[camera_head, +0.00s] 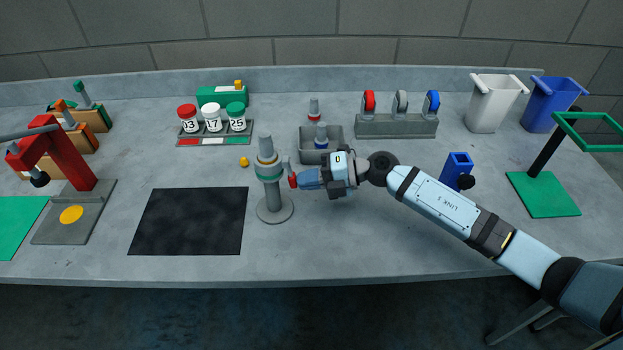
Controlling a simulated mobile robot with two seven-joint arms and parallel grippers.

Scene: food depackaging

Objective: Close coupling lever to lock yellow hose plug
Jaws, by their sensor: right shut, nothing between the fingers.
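No yellow shows on that plug. A small grey upright piece and a red tip (292,181) show at its right side, apparently the lever. My right gripper (302,180) is shut with nothing in it, its blue fingers pointing left at the red tip. Whether they touch cannot be told. My left gripper is not in view.
A black mat (189,221) lies left of the coupling. A grey bin (334,143) with plugs stands behind my right gripper. Numbered jars (211,119) and a rack of coloured wheels (396,124) stand farther back. A blue holder (456,168) stands behind my right arm.

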